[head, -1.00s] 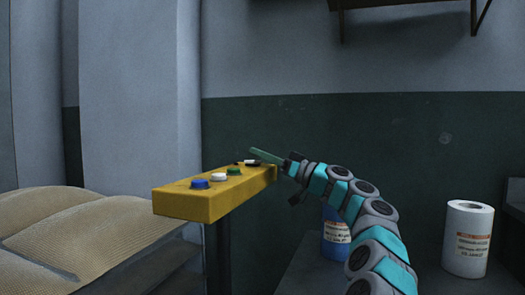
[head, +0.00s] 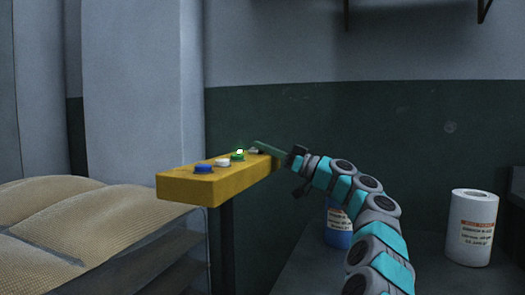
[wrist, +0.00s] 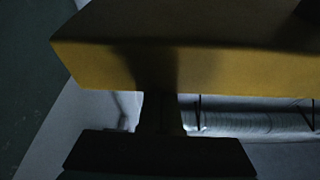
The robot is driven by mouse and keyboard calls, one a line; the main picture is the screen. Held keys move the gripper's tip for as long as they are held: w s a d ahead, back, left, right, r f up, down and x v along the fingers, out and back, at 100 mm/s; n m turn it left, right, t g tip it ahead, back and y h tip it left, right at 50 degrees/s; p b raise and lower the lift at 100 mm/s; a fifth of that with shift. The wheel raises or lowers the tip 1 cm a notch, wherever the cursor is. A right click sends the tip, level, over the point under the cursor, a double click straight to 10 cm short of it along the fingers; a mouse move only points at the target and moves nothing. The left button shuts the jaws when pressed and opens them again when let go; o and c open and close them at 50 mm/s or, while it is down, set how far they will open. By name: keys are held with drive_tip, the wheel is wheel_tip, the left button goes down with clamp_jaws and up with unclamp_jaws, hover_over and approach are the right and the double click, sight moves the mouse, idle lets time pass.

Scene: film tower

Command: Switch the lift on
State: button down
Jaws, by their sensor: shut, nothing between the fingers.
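A yellow control box (head: 190,187) stands on a dark post. Along its top are a blue button (head: 203,169), a white button (head: 222,163) and a green button (head: 237,157) with a bright glow at its top. A pale button (head: 253,151) at the far end is partly hidden by my gripper (head: 262,147). My gripper is shut and empty, its slim green tip over the far end of the box. I cannot tell whether it touches a button. In the wrist view the yellow box (wrist: 190,65) fills the upper part, and its buttons do not show.
Tan sacks (head: 75,225) lie at the left. A white canister (head: 470,228) and a blue labelled container (head: 338,225) stand at the right on a dark surface. A green and grey wall (head: 330,110) is behind.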

drive_tip(key=shift+w+f, duration=0.1)
drive_tip(key=shift+a+r+m+p, duration=0.1)
drive_tip(key=shift+r+m+p, duration=0.35)
drive_tip(key=shift+m+p, duration=0.2)
